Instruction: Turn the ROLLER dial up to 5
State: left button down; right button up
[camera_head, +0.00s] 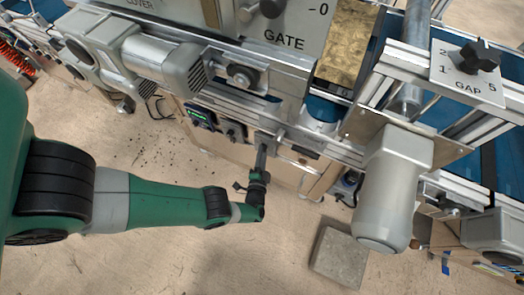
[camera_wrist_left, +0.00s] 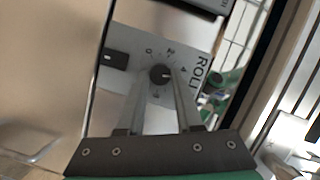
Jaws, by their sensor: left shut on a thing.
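The ROLLER dial (camera_wrist_left: 160,74) is a black round knob on a light grey plate in the left wrist view. Figures ring it, too blurred to read surely, and the label shows only "ROLL". My left gripper (camera_wrist_left: 161,82) has its two fingers on either side of the dial and is shut on it. In the head view my left gripper (camera_head: 265,141) reaches up to the front of the machine, right of the small control panel. There the gripper hides the dial. I cannot make out the pointer's setting. My right gripper is not in view.
A control panel (camera_head: 200,117) with a green display sits left of the gripper. The GAP dial (camera_head: 480,57) is at the upper right, and the GATE plate (camera_head: 285,25) is above. A grey motor (camera_head: 394,190) juts out to the right. A grey block (camera_head: 340,258) lies on the floor.

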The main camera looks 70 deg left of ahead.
pick_arm(q)
jog(key=shift+f+m+y+b, duration=0.15)
jog(key=shift+m+y+b, duration=0.25)
jog(key=shift+m+b, duration=0.45)
jog(key=shift+m, duration=0.25)
jog(key=c, duration=0.6)
grip_release()
jog(key=shift+d, duration=0.1)
jog(key=p+v, duration=0.1)
jog(key=v, duration=1)
jog(key=shift+s+d, duration=0.15)
